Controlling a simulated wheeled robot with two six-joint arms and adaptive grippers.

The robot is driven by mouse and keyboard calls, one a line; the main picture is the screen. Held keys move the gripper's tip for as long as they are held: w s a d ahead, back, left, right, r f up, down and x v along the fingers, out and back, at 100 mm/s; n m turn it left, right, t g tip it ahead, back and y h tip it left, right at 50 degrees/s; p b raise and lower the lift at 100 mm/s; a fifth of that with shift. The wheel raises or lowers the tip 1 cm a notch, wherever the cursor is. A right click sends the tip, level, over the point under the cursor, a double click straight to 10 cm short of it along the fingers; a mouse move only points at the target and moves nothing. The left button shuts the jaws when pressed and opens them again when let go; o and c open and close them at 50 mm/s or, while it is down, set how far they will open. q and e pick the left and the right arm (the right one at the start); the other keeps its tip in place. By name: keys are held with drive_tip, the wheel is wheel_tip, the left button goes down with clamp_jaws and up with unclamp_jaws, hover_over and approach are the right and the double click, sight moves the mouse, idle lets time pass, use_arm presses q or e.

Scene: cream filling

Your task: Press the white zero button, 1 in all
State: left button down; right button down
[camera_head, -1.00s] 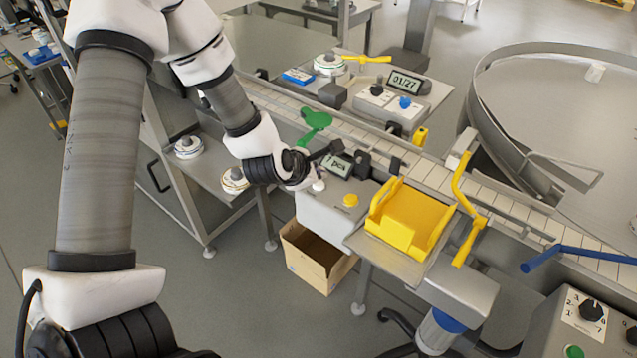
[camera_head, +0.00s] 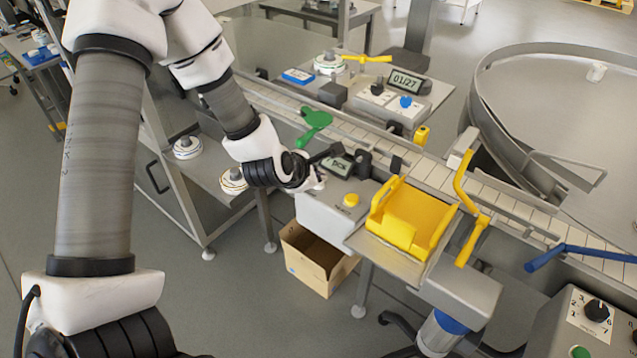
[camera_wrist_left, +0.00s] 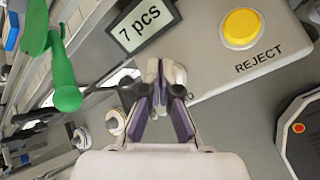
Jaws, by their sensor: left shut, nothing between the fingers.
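The grey control box (camera_head: 327,215) carries a display (camera_wrist_left: 141,24) reading "7 pcs" and a yellow REJECT button (camera_wrist_left: 241,27). My left gripper (camera_wrist_left: 160,88) is shut and empty, with its fingertips over the box beside the display. The white zero button (camera_wrist_left: 179,76) is mostly hidden behind the fingertips, and only the end of its label shows. Fingertips and button nearly overlap; I cannot tell whether they touch. In the head view the left gripper (camera_head: 313,181) is at the box's back left corner. My right gripper is not in view.
A yellow tray (camera_head: 408,220) stands right of the box, with the conveyor (camera_head: 435,178) behind. A green lever (camera_head: 315,120) is close to my left wrist. An open cardboard box (camera_head: 318,262) is on the floor below. A yellow lever (camera_head: 470,215) is further right.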

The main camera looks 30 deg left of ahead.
use_arm(q)
drive_tip(key=shift+f+b, duration=0.3)
drive_tip(key=shift+b, duration=0.05)
idle(0.5)
drive_tip(key=shift+r+p, duration=0.7)
drive_tip(key=shift+r, duration=0.25)
wheel_tip(320, 180, up, 5)
drive_tip(key=p, duration=0.3)
drive_tip(key=shift+p, duration=0.4)
drive_tip(key=shift+f, duration=0.1)
